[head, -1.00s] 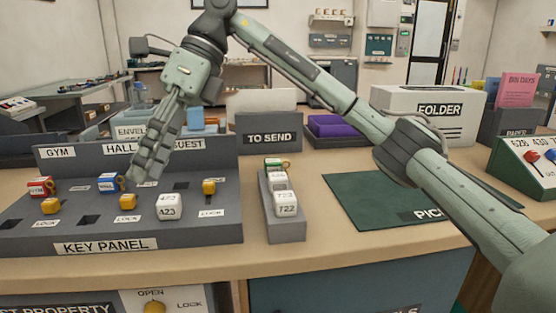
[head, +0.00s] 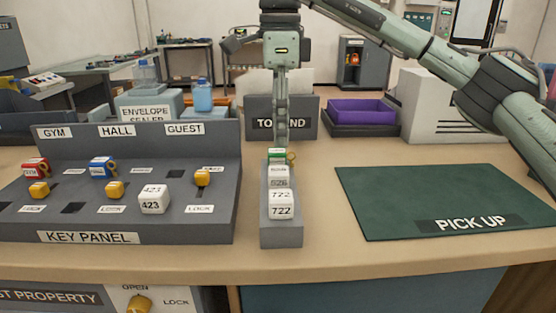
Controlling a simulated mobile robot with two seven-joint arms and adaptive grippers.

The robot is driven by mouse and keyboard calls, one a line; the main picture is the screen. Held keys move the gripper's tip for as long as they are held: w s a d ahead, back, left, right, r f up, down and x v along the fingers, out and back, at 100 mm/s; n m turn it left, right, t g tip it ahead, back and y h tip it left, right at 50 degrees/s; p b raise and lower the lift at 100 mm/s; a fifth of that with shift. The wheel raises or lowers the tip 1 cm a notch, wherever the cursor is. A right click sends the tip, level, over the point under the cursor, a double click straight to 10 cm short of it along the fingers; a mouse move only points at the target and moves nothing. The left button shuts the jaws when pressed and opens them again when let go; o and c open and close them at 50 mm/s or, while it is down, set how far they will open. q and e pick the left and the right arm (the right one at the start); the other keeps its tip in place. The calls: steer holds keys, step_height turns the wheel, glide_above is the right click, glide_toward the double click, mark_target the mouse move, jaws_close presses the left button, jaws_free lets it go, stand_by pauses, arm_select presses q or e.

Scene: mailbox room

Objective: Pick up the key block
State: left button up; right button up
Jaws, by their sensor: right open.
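A narrow grey rack (head: 281,235) stands right of the key panel. It holds a row of blocks: white blocks marked 722 (head: 281,211) at the front, another white block (head: 279,176) behind, and a green block (head: 277,154) with a yellow ring at the far end. My right gripper (head: 280,142) points down over the rack's far end, its fingers seen edge-on. It is open; whether the fingers touch the green block I cannot tell. On the key panel (head: 215,226) sit a red block (head: 35,169), a blue block (head: 103,169) and a white 423 block (head: 153,199). My left gripper is out of view.
Yellow knobs (head: 114,190) stand on the panel beside square holes. A green PICK UP mat (head: 420,195) lies clear at the right. Behind the rack stand a grey TO SEND box (head: 253,118), a purple tray (head: 360,110) and an envelope sealer (head: 147,112).

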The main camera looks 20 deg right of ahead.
mark_target(277, 150)
steer(key=f, duration=0.5)
steer(key=shift+a+f, duration=0.2)
steer(key=shift+a, duration=0.05)
steer(key=c, duration=1.1)
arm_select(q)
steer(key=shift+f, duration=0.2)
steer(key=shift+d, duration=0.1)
arm_select(e)
steer(key=shift+r, duration=0.2)
